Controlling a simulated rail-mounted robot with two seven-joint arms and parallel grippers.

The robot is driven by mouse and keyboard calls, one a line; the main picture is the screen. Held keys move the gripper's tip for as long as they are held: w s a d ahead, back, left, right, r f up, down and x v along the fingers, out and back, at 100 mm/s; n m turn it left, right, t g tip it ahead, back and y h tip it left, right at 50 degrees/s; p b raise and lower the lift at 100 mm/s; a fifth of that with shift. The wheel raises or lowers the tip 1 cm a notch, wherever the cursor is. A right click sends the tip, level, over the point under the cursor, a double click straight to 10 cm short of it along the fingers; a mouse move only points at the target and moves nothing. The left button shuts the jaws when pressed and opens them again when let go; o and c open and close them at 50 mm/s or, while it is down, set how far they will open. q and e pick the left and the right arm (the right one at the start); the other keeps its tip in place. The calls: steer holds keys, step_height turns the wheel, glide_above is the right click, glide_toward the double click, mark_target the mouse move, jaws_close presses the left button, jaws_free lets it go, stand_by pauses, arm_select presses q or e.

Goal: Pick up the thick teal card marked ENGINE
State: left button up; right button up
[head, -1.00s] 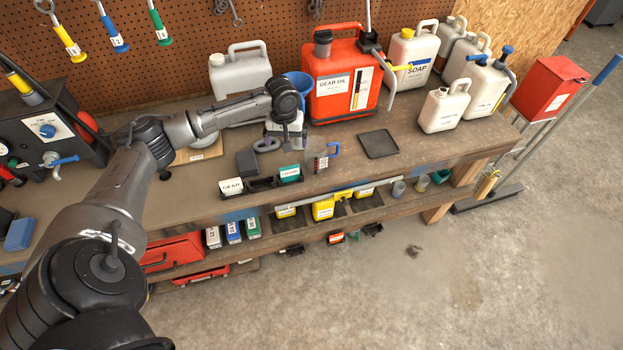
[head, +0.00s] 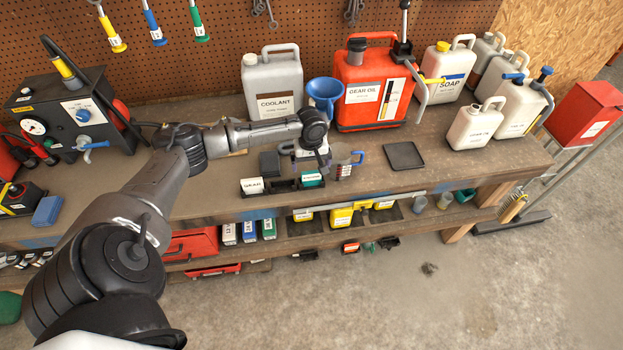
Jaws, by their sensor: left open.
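The teal card (head: 312,179) stands in a low black holder (head: 282,186) near the front of the bench top, its pale label too small to read. A white-labelled card (head: 252,186) stands left of it in the same holder. My left gripper (head: 323,167) is open and points down just above and behind the teal card. Its fingertips are small and dark here, so I cannot tell whether they touch the card. My right gripper is not in view.
A mug-like item with a blue handle (head: 346,168) stands close right of the holder. A blue funnel (head: 325,92), the COOLANT jug (head: 272,85) and the red GEAR OIL can (head: 374,92) stand behind. A flat black tray (head: 404,155) lies to the right.

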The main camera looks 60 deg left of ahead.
mark_target(311, 172)
arm_select(q)
steer(key=shift+w+f, duration=0.1)
steer(key=shift+f, duration=2.6)
steer(key=c, duration=0.9)
